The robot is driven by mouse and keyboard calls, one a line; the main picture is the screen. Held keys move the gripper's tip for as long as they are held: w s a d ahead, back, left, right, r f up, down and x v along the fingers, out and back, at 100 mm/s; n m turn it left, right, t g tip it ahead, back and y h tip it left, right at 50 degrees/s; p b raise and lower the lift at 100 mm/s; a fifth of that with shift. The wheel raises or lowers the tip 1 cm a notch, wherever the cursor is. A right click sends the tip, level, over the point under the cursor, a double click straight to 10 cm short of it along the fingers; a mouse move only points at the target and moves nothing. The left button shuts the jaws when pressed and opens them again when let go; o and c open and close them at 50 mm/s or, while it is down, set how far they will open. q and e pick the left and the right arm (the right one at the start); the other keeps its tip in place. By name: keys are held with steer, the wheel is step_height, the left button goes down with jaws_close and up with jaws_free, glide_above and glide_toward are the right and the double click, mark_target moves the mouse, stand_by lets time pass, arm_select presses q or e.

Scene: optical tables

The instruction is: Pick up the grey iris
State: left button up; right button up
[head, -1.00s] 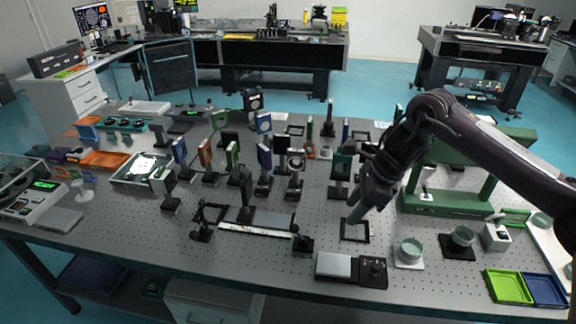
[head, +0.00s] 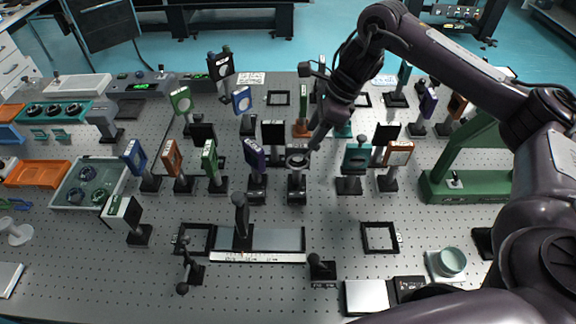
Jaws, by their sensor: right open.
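The grey iris (head: 297,162) is a ring-shaped mount on a dark post and base, standing upright near the middle of the optical table (head: 345,215). My right gripper (head: 314,142) reaches in from the upper right and is open. Its fingertips are close to the iris, just above and right of its ring in the picture. Whether they touch it I cannot tell. Nothing shows between the fingers. My left gripper is out of view.
A navy-framed mount (head: 254,155) stands close left of the iris, with a black square mount (head: 273,133) behind it. A teal mount (head: 356,157) stands to the right. A rail with a ruler (head: 262,257) lies in front.

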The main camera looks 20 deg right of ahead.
mark_target(301, 145)
steer(key=shift+w+f, duration=0.2)
steer(key=shift+w, duration=0.25)
steer(key=shift+x, duration=0.9)
steer(key=shift+s+a+f, duration=0.15)
steer(key=shift+a+f, duration=0.05)
steer(key=shift+a, duration=0.1)
steer(key=p+x, duration=0.2)
steer(key=x, duration=0.2)
steer(key=shift+w+a+f+p, duration=0.1)
steer(key=shift+w+f+p, duration=0.05)
steer(key=shift+w+p, duration=0.15)
steer(key=shift+f, duration=0.2)
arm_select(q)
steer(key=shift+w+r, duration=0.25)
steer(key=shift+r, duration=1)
